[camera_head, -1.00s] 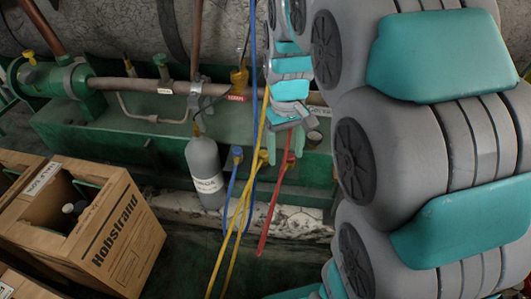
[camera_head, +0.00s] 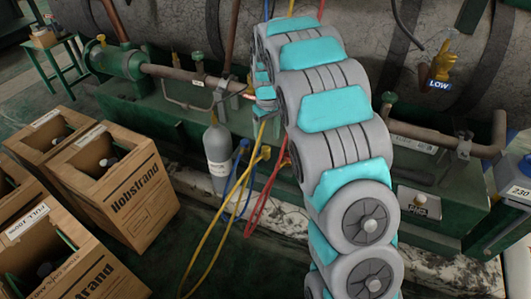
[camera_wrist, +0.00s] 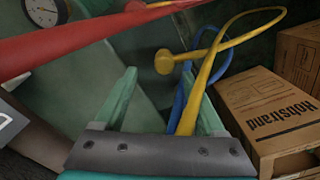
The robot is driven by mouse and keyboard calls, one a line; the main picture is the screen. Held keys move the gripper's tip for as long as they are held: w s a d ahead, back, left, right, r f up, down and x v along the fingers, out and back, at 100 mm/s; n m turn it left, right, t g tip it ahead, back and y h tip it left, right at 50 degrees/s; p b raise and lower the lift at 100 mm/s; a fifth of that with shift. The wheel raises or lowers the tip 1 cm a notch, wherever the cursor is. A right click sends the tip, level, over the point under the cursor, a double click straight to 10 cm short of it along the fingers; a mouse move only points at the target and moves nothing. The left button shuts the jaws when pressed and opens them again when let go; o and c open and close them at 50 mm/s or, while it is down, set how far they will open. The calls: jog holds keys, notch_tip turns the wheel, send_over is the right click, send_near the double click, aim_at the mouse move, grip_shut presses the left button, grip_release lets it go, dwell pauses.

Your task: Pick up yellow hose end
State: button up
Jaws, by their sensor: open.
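The yellow hose end (camera_head: 265,152) hangs beside the grey cylinder in the head view, with its yellow hose running down to the floor. In the wrist view the yellow hose end (camera_wrist: 164,62) is a round knob just beyond my gripper (camera_wrist: 158,80), between the lines of its two teal fingers. My gripper is open, and nothing is clearly held. The yellow hose (camera_wrist: 196,95) passes close to the right finger; I cannot tell whether they touch. In the head view my arm hides most of my gripper.
A red hose (camera_wrist: 85,35) crosses close to the camera at upper left in the wrist view. A blue hose (camera_wrist: 184,95) runs beside the yellow one. The grey cylinder (camera_head: 218,155) stands nearby. Hobstrand cartons (camera_head: 125,195) stand at left. A green frame and pipes lie behind.

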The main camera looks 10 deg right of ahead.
aim_at(266, 148)
jog(key=shift+s+a+f, duration=0.1)
jog(key=shift+a+f, duration=0.05)
jog(key=shift+f, duration=1.35)
jog(key=shift+s+a+f, duration=0.1)
jog(key=shift+a+f, duration=0.05)
jog(key=shift+f, duration=1.35)
grip_shut()
